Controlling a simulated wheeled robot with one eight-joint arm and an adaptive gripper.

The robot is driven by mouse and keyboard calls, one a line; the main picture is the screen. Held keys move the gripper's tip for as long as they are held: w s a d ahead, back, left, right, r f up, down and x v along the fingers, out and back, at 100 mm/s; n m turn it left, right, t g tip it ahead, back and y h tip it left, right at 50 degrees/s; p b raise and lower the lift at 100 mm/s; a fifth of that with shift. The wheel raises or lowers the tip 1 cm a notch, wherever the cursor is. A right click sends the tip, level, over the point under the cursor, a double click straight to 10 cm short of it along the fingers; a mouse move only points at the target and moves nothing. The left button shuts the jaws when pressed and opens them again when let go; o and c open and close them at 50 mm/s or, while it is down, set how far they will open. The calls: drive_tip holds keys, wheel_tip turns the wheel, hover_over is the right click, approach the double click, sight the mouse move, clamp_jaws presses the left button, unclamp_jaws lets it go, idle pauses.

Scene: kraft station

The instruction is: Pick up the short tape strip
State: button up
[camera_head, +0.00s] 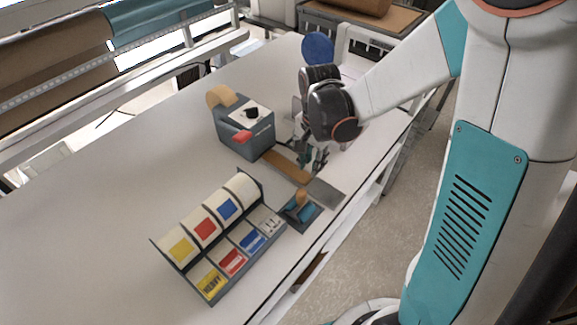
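A tan-brown tape strip (288,167) lies at the foot of a grey tape dispenser (246,128), running from its front toward a flat grey plate (326,193). I cannot tell whether it is loose or still joined to the dispenser. My gripper (313,162) points down just beside and above the right end of the strip, on its far side. Its fingers are small and partly hidden by my wrist, so I cannot tell whether they are open or touching the strip.
A label rack (213,238) with yellow, red, blue and white labels stands at the front. A teal tool with a tan top (300,205) rests on a dark base near the table's right edge. A blue disc (317,47) stands behind my wrist. The table's left (110,180) is clear.

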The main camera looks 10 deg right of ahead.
sight(308, 183)
drive_tip(key=f, duration=0.2)
drive_tip(key=f+b, duration=0.1)
drive_tip(key=f, duration=0.3)
drive_tip(key=shift+w+a+f, duration=0.15)
drive_tip(key=shift+w, duration=0.25)
drive_tip(key=shift+s+f, duration=0.1)
drive_tip(key=shift+f, duration=0.2)
clamp_jaws()
